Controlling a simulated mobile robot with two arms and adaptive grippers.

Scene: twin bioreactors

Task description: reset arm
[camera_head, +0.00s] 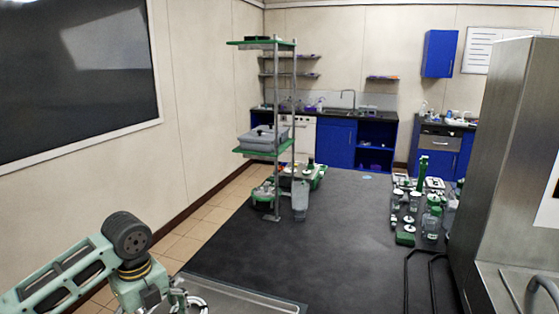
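My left arm comes in from the lower left, bent at a dark round joint. Its end, where my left gripper (186,299) partly shows, is at the bottom edge of the view. The fingertips are not clear and the lower part is cut off, so I cannot tell whether it is open or shut. No held object can be made out. My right arm and gripper are not in view.
A dark table (310,235) has a broad clear middle. A rack with green shelves (262,150) and green-white equipment (264,196) stands at its back left. Several green-white devices and vessels (412,205) stand at right. A metal cabinet (503,150) rises at far right.

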